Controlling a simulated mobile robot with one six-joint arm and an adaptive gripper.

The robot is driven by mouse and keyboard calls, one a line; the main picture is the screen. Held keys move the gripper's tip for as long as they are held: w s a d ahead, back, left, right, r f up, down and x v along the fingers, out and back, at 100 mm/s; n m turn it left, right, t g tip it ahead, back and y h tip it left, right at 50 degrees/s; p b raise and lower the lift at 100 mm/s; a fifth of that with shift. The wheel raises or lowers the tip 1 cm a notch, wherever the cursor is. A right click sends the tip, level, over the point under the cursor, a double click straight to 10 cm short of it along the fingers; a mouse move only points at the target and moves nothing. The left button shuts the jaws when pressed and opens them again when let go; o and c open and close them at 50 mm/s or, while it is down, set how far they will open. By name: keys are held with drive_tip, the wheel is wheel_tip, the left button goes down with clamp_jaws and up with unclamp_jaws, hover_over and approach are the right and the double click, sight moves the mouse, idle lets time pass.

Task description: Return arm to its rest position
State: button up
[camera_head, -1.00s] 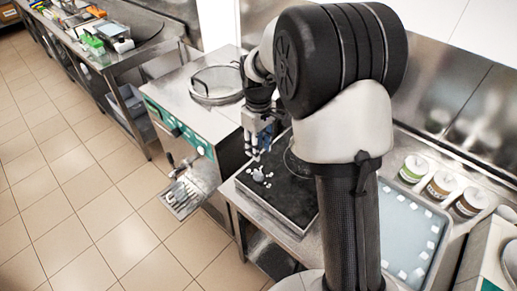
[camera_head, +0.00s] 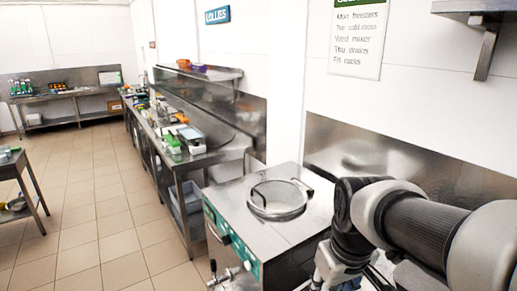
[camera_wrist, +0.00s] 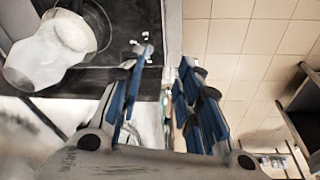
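My arm (camera_head: 425,225) reaches in from the right of the head view, bent over the counter beside the steel batch freezer. My gripper (camera_wrist: 165,58) shows in the wrist view with two blue-padded fingers apart and nothing seen between them. In the head view its fingertips are cut off at the bottom edge. Below it in the wrist view is a dark board (camera_wrist: 120,65) with several small white pieces (camera_wrist: 141,47). A pale, see-through vessel (camera_wrist: 45,55) is at the upper left, apart from the fingers.
The batch freezer (camera_head: 225,210) with a round clear lid (camera_head: 278,198) stands left of my arm. A long steel bench (camera_head: 185,155) with tools runs behind it. A wall shelf (camera_head: 470,8) is at the upper right.

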drive_tip(key=s+m+t+b, duration=0.1)
drive_tip(key=s+m+t, duration=0.1)
drive_tip(key=s, duration=1.2)
drive_tip(key=shift+f+m, duration=0.3)
drive_tip(key=shift+m, duration=0.3)
